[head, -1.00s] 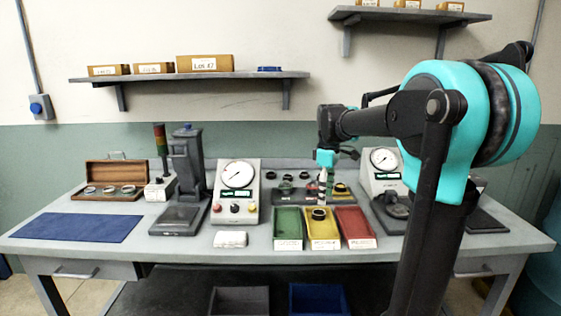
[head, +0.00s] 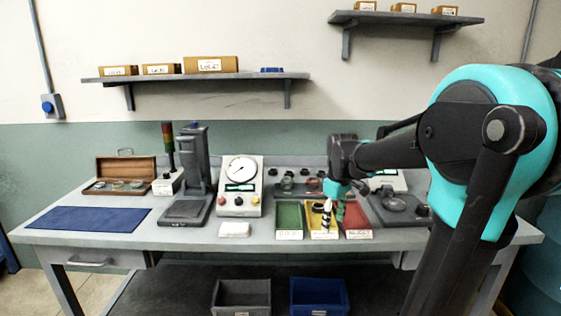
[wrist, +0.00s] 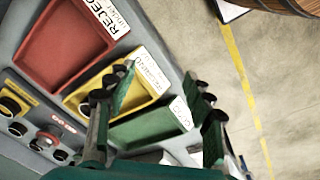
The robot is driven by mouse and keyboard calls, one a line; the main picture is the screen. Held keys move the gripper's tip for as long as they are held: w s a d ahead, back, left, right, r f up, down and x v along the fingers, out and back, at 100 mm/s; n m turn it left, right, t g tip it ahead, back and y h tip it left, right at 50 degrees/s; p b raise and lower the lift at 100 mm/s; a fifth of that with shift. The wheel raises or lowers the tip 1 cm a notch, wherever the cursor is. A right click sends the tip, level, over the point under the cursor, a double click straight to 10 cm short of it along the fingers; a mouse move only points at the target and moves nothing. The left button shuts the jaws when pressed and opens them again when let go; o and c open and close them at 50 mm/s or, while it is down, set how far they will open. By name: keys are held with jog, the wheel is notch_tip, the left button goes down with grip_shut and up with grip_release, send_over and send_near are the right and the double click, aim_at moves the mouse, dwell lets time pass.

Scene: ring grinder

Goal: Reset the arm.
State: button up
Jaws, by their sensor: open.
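My gripper (head: 332,211) hangs from my arm above the yellow tray at the front of the workbench in the head view. In the wrist view my gripper (wrist: 163,98) has its two fingers well apart, with nothing visible between them. The fingers overlap the yellow tray (wrist: 148,82) and the green tray (wrist: 150,126). The red tray (wrist: 65,46), labelled REJECT, lies beside them. In the head view a dark ring-like shape shows in the yellow tray, partly hidden by my gripper.
The workbench (head: 180,238) carries a gauge box (head: 240,183), a press-like stand (head: 193,175), a wooden case (head: 125,172) and a blue mat (head: 88,219). A grey bin (head: 241,297) and a blue bin (head: 319,297) stand below. Shelves hang on the wall.

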jog(key=s+d+f+m+t, duration=0.2)
jog(key=s+f+m, duration=0.6)
jog(key=s+f, duration=0.6)
jog(key=shift+s+d+f+t, duration=0.2)
jog(key=shift+s+t, duration=0.2)
jog(key=shift+s, duration=0.45)
